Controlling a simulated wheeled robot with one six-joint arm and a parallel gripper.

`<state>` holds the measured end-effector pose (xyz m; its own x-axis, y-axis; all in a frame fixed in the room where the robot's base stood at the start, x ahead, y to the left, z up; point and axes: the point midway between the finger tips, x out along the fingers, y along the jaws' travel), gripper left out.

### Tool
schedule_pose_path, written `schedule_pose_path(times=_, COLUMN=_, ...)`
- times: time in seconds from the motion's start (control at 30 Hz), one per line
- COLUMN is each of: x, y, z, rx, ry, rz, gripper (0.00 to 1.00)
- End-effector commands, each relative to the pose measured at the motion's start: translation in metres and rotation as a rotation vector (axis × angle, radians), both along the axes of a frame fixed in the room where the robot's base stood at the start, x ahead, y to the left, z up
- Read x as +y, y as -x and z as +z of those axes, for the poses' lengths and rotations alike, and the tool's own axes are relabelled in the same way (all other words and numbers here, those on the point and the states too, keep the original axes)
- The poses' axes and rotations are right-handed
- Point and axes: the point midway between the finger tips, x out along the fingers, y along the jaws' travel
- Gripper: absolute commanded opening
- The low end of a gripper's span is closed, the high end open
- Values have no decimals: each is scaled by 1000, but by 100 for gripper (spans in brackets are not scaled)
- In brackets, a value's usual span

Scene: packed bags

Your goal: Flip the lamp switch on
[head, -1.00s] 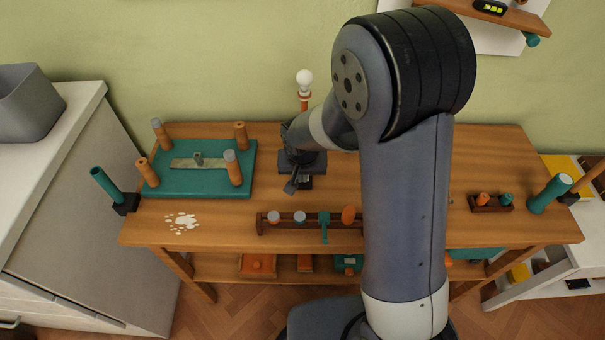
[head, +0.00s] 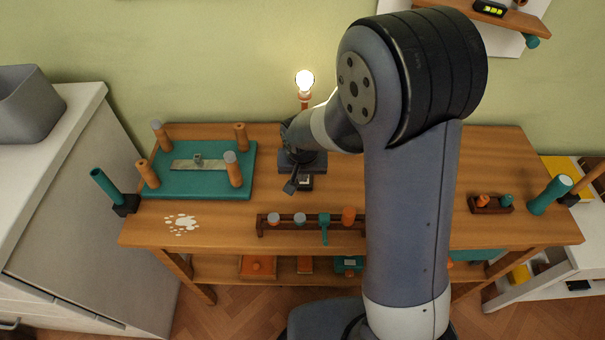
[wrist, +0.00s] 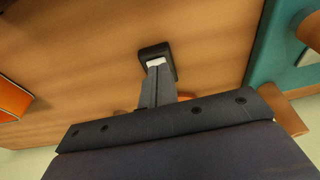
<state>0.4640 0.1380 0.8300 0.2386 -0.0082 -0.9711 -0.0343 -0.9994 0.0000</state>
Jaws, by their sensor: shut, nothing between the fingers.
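The lamp (head: 305,82) stands at the back of the wooden bench, with an orange stem and a round bulb that glows bright. Its switch (head: 306,182) is a small dark block with a white rocker in front of the lamp. In the wrist view the switch (wrist: 165,50) lies just past my fingertips, and the rocker's white face shows beside them. My gripper (head: 290,188) is shut and empty, pointing down at the switch. In the wrist view its closed fingers (wrist: 156,70) overlap the rocker's edge; I cannot tell whether they touch it.
A teal board (head: 215,187) with several upright pegs lies left of my gripper. A low wooden rack (head: 290,228) with teal, orange and grey-topped items stands in front. Bare bench lies between spill and rack.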

Motion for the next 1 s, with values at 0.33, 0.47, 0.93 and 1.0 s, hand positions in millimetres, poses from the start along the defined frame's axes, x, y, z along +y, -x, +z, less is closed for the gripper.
schedule_pose_path(times=0.33, x=-4, y=-3, z=27, rx=-1, ry=0, rz=-2, gripper=0)
schedule_pose_path(times=0.47, x=-7, y=-5, z=50, rx=-3, ry=-1, rz=-2, gripper=0)
schedule_pose_path(times=0.93, x=-5, y=33, z=113, rx=-3, ry=-2, rz=0, gripper=0)
schedule_pose_path(times=1.0, x=-5, y=37, z=119, rx=-2, ry=-1, rz=-1, gripper=0)
